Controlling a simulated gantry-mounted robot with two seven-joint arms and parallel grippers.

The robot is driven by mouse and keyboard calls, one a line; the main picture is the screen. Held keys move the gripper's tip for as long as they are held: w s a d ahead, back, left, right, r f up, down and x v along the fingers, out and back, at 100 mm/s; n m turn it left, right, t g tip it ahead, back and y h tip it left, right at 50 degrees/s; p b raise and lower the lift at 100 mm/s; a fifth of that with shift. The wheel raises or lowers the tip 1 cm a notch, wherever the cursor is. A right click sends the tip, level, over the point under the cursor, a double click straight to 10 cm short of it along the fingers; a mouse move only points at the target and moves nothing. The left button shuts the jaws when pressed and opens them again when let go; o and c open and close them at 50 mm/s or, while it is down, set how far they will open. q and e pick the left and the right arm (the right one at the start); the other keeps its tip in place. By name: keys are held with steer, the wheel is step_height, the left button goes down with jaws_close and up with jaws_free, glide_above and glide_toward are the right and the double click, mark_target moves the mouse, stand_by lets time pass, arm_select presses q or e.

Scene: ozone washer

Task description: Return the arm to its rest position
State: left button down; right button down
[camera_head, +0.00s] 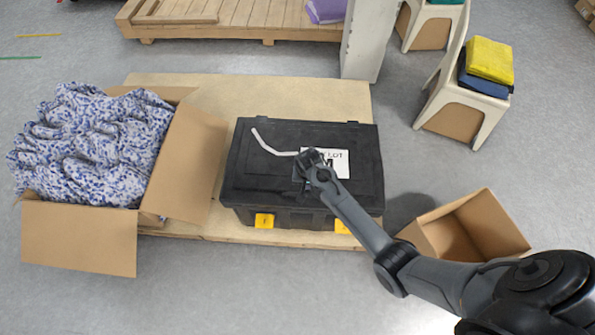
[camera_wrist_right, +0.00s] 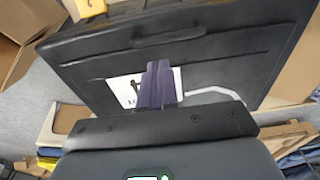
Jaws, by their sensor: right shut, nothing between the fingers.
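My right arm comes in from the lower right in the head view. Its gripper (camera_head: 311,163) is over the lid of a black case (camera_head: 262,180), beside a white label (camera_head: 335,160). In the right wrist view the gripper's fingers (camera_wrist_right: 157,82) are together with nothing between them, in front of the case lid (camera_wrist_right: 220,55) and label (camera_wrist_right: 125,92). I cannot tell whether the fingers touch the lid. A bent white strip (camera_head: 270,145) shows on the lid. The case is closed, with yellow latches (camera_head: 264,220) at its front. My left gripper is not in view.
An open cardboard box (camera_head: 80,238) with blue-patterned cloth (camera_head: 92,150) stands left of the case. An empty box (camera_head: 465,225) stands to the right, close to my arm. A white stool (camera_head: 450,95) holds folded yellow cloth (camera_head: 490,60). Grey floor is clear at the front.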

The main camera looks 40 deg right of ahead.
steer(key=s+f+g, duration=0.2)
steer(key=s+f, duration=0.5)
steer(key=s, duration=0.5)
steer(key=s+a+r+n+t, duration=0.2)
steer(key=s+a+r+n, duration=0.35)
steer(key=s+r, duration=0.55)
steer(key=a+r+n+t+y+p, duration=0.1)
steer(key=a+r+n+p, duration=0.1)
steer(key=r+p, duration=1.5)
steer(key=a+r+n+t+p, duration=0.1)
steer(key=r+n+p, duration=0.2)
steer(key=r+p, duration=1.35)
step_height(320, 180, down, 69)
steer(key=b, duration=8.1)
steer(key=shift+a+r, duration=0.15)
steer(key=shift+a, duration=0.05)
steer(key=shift+r, duration=0.1)
